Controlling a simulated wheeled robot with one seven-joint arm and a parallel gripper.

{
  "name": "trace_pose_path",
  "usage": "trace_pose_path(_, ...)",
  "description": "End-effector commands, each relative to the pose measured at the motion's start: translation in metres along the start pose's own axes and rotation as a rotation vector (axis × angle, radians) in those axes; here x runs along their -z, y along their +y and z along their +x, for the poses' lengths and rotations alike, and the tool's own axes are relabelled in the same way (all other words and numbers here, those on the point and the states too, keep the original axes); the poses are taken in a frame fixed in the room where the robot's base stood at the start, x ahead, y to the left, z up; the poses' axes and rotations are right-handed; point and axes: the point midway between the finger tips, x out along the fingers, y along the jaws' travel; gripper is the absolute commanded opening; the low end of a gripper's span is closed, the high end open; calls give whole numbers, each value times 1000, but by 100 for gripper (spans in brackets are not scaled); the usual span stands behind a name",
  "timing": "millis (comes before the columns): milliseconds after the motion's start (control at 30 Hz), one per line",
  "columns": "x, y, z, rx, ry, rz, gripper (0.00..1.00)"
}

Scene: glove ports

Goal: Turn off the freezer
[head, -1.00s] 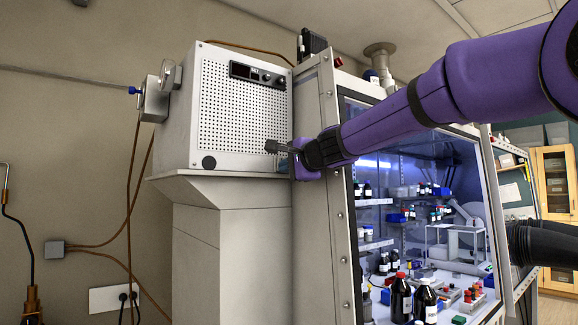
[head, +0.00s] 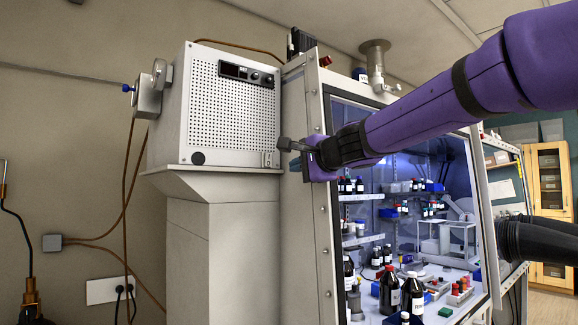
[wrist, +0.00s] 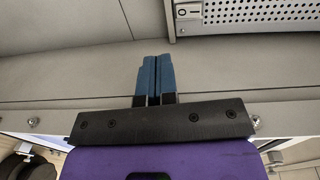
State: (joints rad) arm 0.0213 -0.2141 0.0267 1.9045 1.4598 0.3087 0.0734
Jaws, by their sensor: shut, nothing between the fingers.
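The freezer unit (head: 235,110) is a pale box with a perforated front, a dark display (head: 233,71) and knobs at its top. A small switch panel (head: 267,159) sits at the front's lower right corner. That panel also shows in the wrist view (wrist: 188,11) at the top, right of my fingers. My gripper (head: 283,143) is just right of the box's lower right edge, in front of the glove box frame. In the wrist view its blue fingertips (wrist: 154,62) are together and empty, apart from the panel. The switch's position is too small to tell for sure.
The glass-fronted glove box (head: 318,190) with bottles and shelves stands right of the unit. A pedestal (head: 215,250) carries the unit. A metal fitting with a blue knob (head: 147,97) is on its left side. Black gloves (head: 540,240) stick out at the right.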

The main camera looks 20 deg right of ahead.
Motion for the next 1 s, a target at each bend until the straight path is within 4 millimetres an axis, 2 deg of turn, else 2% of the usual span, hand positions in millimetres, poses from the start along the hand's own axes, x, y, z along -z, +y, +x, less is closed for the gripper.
trace_pose_path(100,0,5,-18,1,0,0,0)
trace_pose_path(300,0,11,-33,0,0,0,0)
trace_pose_path(867,0,11,-36,0,0,-1,0)
trace_pose_path(1000,-6,18,-43,-18,-19,-46,0)
